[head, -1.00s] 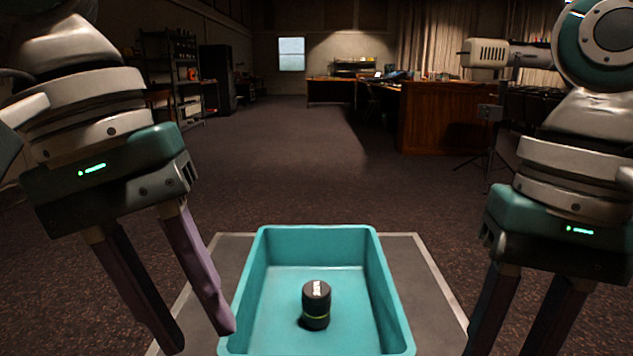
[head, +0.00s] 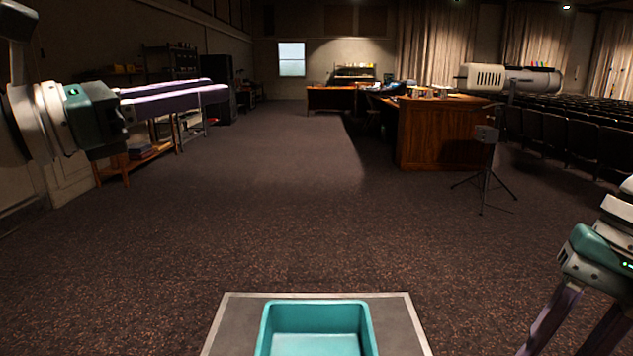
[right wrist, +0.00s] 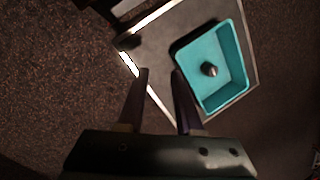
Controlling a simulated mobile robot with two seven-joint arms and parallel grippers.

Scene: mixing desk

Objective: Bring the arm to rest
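My left gripper (head: 218,87) is raised at the left of the head view. Its two long purple fingers point right, roughly level, with nothing between them, and stand apart. My right gripper (head: 567,354) is low at the right edge of the head view, fingers pointing down. In the right wrist view its fingers (right wrist: 159,71) are apart and empty. The teal tray (head: 315,303) is at the bottom of the head view, its near part cut off. In the right wrist view a small dark canister (right wrist: 209,70) stands in the tray, clear of the right fingers.
The tray sits on a grey deck with a pale edge (head: 395,325). Open carpet (head: 260,210) lies beyond it. A wooden desk (head: 440,135), a lamp on a tripod (head: 486,165) and rows of seats (head: 575,135) stand at the right. Shelving and a bench are at the left.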

